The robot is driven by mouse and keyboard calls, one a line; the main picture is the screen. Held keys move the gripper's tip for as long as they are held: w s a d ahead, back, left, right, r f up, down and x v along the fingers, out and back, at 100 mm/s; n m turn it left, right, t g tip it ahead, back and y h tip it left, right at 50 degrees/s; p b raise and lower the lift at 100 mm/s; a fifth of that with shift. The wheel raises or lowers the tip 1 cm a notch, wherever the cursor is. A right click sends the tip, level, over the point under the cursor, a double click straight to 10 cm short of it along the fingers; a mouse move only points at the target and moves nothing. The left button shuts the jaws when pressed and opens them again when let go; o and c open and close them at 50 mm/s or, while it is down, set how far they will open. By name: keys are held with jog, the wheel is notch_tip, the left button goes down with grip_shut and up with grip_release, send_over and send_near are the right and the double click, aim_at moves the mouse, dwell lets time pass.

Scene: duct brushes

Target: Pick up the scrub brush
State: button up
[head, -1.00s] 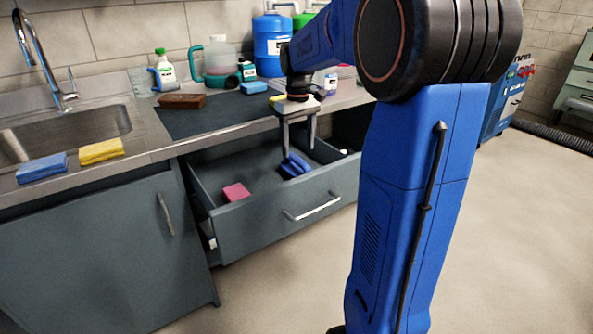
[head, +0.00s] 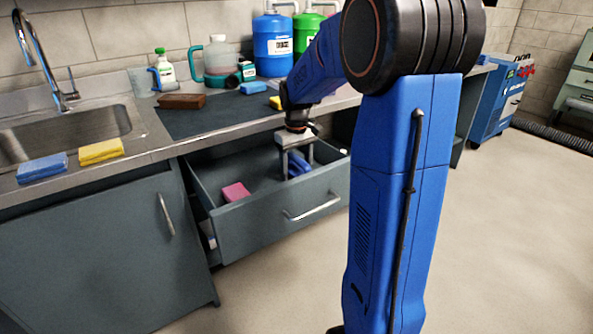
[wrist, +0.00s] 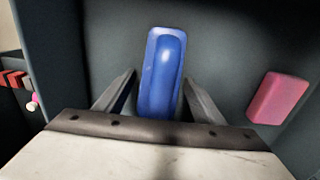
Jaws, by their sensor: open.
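The scrub brush (wrist: 160,72) is blue with a rounded raised handle and lies in the open drawer. In the head view the brush (head: 297,164) shows partly behind my gripper's fingers. My gripper (head: 299,174) points down into the drawer over the brush. In the wrist view my gripper (wrist: 160,85) is open, with one finger on each side of the brush's near part. A gap shows between each finger and the brush. How far the fingertips are above the drawer floor is not clear.
A pink sponge (wrist: 278,98) lies in the drawer (head: 262,231), left of the brush in the head view. The drawer's walls surround my gripper, and the counter (head: 215,113) edge is close behind it. Small red items (wrist: 14,79) show outside the drawer wall.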

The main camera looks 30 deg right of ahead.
jog(key=shift+c, duration=0.7)
jog(key=c, duration=1)
jog(key=shift+r, duration=0.1)
jog(key=shift+c, duration=0.2)
notch_tip(320, 180, up, 10)
jog(key=shift+f, duration=0.1)
jog(key=o, duration=0.7)
jog(key=shift+c, duration=0.2)
jog(key=c, duration=0.4)
jog(key=shift+r, duration=0.2)
